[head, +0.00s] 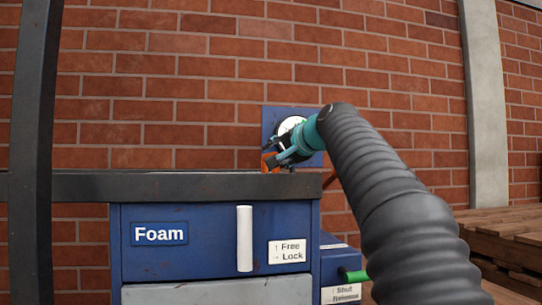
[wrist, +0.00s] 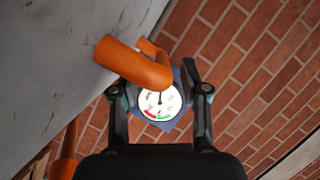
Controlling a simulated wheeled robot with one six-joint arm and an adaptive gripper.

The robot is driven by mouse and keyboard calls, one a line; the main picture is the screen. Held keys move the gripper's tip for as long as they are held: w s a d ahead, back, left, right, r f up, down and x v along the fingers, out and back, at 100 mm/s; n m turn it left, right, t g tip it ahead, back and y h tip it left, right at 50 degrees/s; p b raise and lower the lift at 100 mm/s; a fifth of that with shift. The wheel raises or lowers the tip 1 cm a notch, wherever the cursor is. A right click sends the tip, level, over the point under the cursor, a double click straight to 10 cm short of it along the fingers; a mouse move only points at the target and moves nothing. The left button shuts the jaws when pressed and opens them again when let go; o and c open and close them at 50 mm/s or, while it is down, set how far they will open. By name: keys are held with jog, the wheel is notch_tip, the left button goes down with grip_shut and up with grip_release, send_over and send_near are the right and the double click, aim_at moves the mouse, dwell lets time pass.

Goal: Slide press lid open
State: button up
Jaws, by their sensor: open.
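A blue press cabinet labelled Foam (head: 215,235) stands in front, with a dark flat slab (head: 150,188) along its top that may be the lid. An orange handle (head: 269,162) stands up at the back right of that top. In the wrist view the orange handle (wrist: 140,62) lies ahead of and between my fingertips, beside a grey flat surface (wrist: 50,70). My gripper (wrist: 160,92) is open, with a finger on each side. Whether it touches the handle, I cannot tell. In the head view my gripper (head: 282,158) is partly hidden by its own wrist.
A round gauge (wrist: 160,103) on a blue plate (head: 313,158) is on the brick wall behind. A white vertical handle (head: 244,238) and a Free/Lock label (head: 289,251) are on the cabinet front. A green lever (head: 356,275) sticks out at right. A dark post (head: 32,150) stands left.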

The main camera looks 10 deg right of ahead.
jog(key=shift+x, duration=1.3)
jog(key=shift+c, duration=0.2)
grip_shut()
